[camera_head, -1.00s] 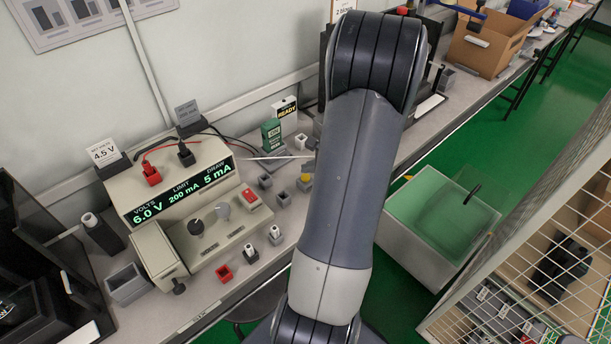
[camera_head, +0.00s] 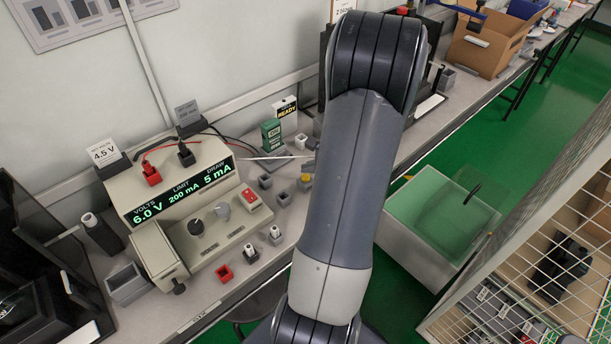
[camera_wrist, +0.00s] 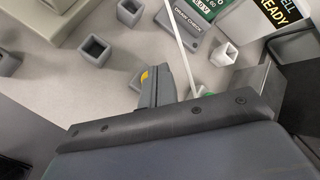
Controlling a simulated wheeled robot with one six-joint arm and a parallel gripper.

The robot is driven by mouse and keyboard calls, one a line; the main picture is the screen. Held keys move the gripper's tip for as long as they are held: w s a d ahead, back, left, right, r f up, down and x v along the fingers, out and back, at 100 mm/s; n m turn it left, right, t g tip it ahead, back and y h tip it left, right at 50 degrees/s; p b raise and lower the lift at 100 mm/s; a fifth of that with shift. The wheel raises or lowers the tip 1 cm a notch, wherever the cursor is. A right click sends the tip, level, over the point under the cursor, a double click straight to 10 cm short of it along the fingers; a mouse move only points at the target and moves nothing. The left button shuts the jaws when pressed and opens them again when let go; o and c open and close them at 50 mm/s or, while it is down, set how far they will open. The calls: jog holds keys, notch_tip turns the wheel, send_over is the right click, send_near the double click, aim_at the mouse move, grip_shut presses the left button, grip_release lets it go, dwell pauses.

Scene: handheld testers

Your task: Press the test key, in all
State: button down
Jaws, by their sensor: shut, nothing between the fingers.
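My gripper (camera_wrist: 165,76) is shut and empty, low over the bench in the wrist view; in the head view my arm hides most of it. The beige supply (camera_head: 165,180) stands at left in the head view, reading 6.0 V, 200 mA and 5 mA, with a red button (camera_head: 250,196). No marked test key is readable.
Several small grey open blocks (camera_wrist: 95,47) lie near the fingers. A READY card (camera_head: 286,107) stands behind the tester. A red block (camera_head: 224,273) lies before the supply. A wire cage (camera_head: 560,250) stands at right.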

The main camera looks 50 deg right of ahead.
aim_at(309, 179)
jog(key=shift+f, duration=0.15)
jog(key=shift+f+b, duration=0.3)
jog(key=shift+b, duration=0.35)
jog(key=shift+f+b, duration=0.45)
jog(key=shift+b, duration=0.05)
dwell(0.4)
jog(key=shift+r, duration=0.2)
jog(key=shift+r+p, duration=0.6)
jog(key=shift+r, duration=0.1)
jog(key=shift+r, duration=0.1)
notch_tip(309, 179, up, 5)
jog(key=p, duration=0.4)
dwell(0.9)
